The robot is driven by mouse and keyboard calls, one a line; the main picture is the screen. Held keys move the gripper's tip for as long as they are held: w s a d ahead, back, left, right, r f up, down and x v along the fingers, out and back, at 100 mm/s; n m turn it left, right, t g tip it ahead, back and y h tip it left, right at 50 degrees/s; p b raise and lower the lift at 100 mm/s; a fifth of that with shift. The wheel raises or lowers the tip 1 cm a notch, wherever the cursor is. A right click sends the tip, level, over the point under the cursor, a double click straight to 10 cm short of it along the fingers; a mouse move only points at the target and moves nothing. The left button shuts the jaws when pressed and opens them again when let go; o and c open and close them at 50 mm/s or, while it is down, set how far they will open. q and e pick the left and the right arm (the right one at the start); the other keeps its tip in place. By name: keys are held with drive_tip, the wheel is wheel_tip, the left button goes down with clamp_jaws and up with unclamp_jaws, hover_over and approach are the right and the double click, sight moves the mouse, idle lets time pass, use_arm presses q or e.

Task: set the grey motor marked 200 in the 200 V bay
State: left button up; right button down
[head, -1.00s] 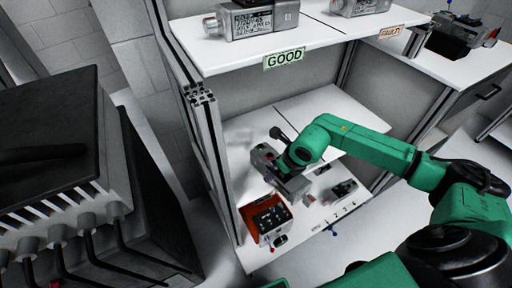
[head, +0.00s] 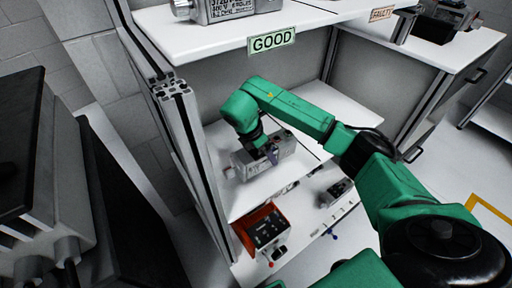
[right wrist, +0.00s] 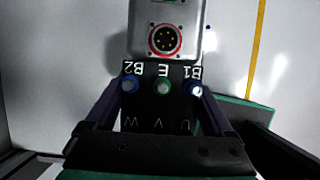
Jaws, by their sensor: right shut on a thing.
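My right gripper (head: 270,154) reaches into the shelf unit from the right in the head view. It is shut on a grey motor (head: 247,166), which lies roughly level over the left part of the white middle shelf (head: 243,203). I cannot tell whether the motor touches the shelf. In the right wrist view, the motor's round pin connector (right wrist: 165,40) and a black terminal face (right wrist: 163,105) lettered B2, E, B1 show between the fingers. No 200 marking or 200 V bay label is legible. My left gripper is not in view.
A GOOD label (head: 272,41) marks the upper shelf, which bears another grey motor (head: 232,9). A FAULT label (head: 382,14) is farther right. An orange-red box (head: 265,230) with a black panel stands below. A metal post (head: 180,115) bounds the left side.

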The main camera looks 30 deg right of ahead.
wheel_tip(320, 180, down, 6)
drive_tip(key=shift+f, duration=0.2)
unclamp_jaws()
drive_tip(key=p+v, duration=0.1)
drive_tip(key=v, duration=1.1)
drive_tip(key=shift+r, duration=0.1)
